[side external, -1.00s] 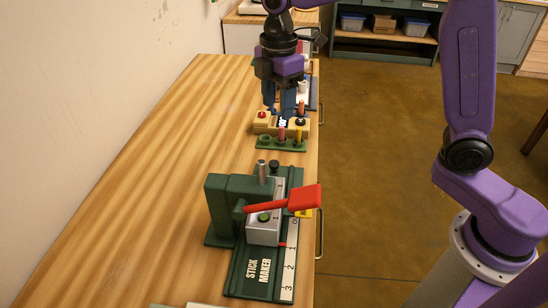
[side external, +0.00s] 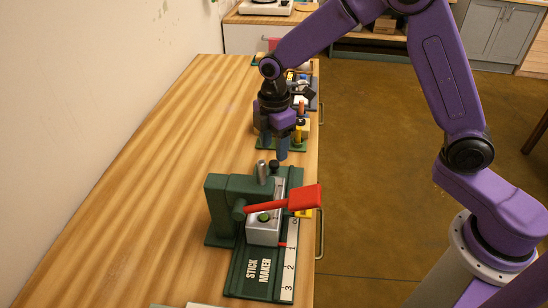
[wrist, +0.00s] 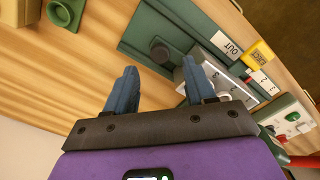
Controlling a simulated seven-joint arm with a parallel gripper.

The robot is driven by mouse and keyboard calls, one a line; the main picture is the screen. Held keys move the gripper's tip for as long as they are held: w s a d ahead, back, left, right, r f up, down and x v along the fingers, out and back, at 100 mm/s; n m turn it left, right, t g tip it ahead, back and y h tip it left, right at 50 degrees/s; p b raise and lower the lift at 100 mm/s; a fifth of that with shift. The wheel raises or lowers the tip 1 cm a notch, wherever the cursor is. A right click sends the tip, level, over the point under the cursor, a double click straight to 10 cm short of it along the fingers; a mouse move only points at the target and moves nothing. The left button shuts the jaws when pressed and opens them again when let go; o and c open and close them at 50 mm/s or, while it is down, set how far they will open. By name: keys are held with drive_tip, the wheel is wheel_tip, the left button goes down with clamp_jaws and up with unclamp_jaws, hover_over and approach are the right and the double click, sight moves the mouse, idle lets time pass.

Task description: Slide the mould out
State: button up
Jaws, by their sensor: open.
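The green stick maker (side external: 236,270) stands on the table in the side view, with a red lever (side external: 303,198) across it. A silver block (side external: 263,232) with a round green top mark sits under the lever; I take it to be the mould, though I cannot be sure. A black knob (side external: 274,165) stands at the machine's far end and shows in the wrist view (wrist: 160,50). My gripper (side external: 274,152) is open and empty, pointing down above this far end. In the wrist view its blue fingers (wrist: 160,75) are spread, with the knob between and beyond their tips.
In the wrist view, an OUT label (wrist: 229,46) and a yellow tab (wrist: 258,53) lie along the machine's edge. A green stick rack (side external: 296,145) and other items stand behind my gripper. The table's left side (side external: 150,170) is clear; a wall borders it.

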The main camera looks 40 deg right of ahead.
sight(274, 163)
drive_tip(key=shift+f, duration=2.35)
